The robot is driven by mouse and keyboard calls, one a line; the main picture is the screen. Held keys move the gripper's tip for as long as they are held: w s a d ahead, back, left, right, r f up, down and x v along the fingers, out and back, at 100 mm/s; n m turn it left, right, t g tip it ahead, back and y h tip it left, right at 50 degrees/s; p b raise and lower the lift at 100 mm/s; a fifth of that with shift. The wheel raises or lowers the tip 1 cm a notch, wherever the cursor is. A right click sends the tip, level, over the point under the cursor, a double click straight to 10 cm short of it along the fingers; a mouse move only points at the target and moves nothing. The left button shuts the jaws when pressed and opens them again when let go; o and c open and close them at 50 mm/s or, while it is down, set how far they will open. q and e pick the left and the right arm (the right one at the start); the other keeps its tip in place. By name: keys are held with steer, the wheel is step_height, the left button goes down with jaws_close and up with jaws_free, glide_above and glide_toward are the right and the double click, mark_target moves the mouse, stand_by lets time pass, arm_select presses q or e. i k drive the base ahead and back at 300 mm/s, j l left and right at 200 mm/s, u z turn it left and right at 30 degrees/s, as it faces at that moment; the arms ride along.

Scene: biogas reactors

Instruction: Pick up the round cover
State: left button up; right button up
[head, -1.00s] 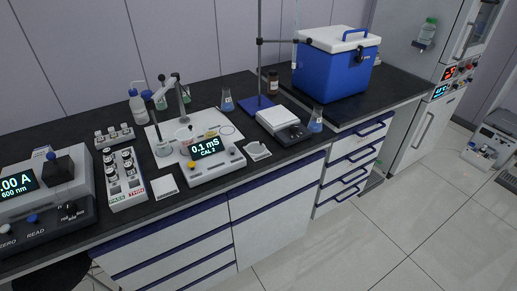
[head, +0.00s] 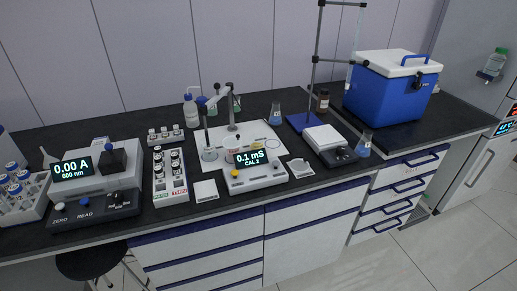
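I cannot pick out a round cover for certain. Small round items lie on the white mat (head: 218,133) behind the meter with the 0.1 mS display (head: 254,170), too small to identify. A small beaker (head: 209,153) stands at the mat's left, below a probe stand with a jointed arm (head: 231,110). A black block with a blue knob (head: 112,160) sits on the photometer (head: 83,180) at left. Neither of my grippers is in view.
A black stool (head: 92,262) stands at the front left. The floor at right is clear.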

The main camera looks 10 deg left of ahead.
mark_target(299, 166)
steer(key=i+l+u, duration=0.2)
steer(key=l, duration=0.15)
steer(key=i+l+u, duration=0.15)
steer(key=l, duration=0.25)
steer(key=i+l+u, duration=0.2)
steer(key=l, duration=0.2)
steer(key=i+l+u, duration=0.15)
steer(key=l, duration=0.25)
steer(key=l+u, duration=0.2)
steer(key=l, duration=0.2)
steer(key=i+l+u, duration=0.15)
steer(key=l, duration=0.35)
